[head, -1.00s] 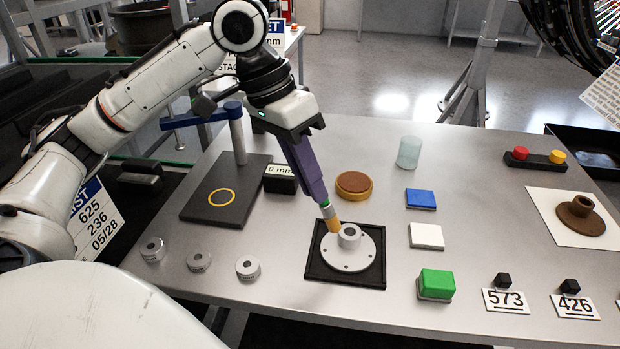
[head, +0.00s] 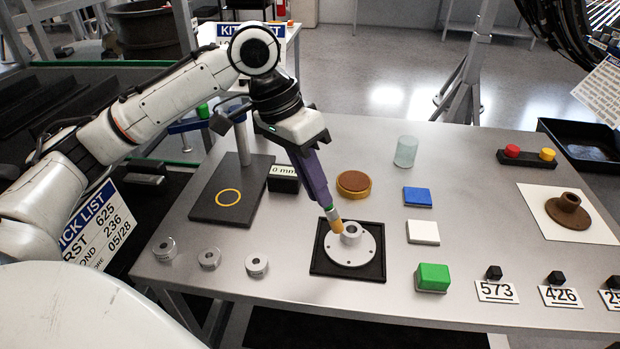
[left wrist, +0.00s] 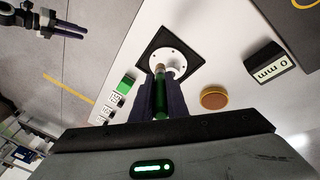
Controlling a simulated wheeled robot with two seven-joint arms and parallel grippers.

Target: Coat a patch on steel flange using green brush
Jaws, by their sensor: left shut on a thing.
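My left gripper (head: 318,192) is shut on the green brush (head: 335,222) and points down and to the right. The brush's tan bristles are at the steel flange (head: 352,250), just left of its raised hub; I cannot tell whether they touch it. The flange lies flat on a black square mat. In the left wrist view the green handle (left wrist: 161,104) sits between the purple fingers, and the flange (left wrist: 170,58) is beyond it. No coated patch can be made out on the flange. My right gripper (left wrist: 68,30) shows small in the left wrist view, empty, its fingers apart.
A round brown-topped pad (head: 354,184) lies behind the flange. Blue (head: 418,197), white (head: 423,232) and green (head: 433,278) blocks stand to its right. Metal rings (head: 257,265) lie to the left, near a dark stand (head: 215,205). A brown flange (head: 568,210) rests on white paper.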

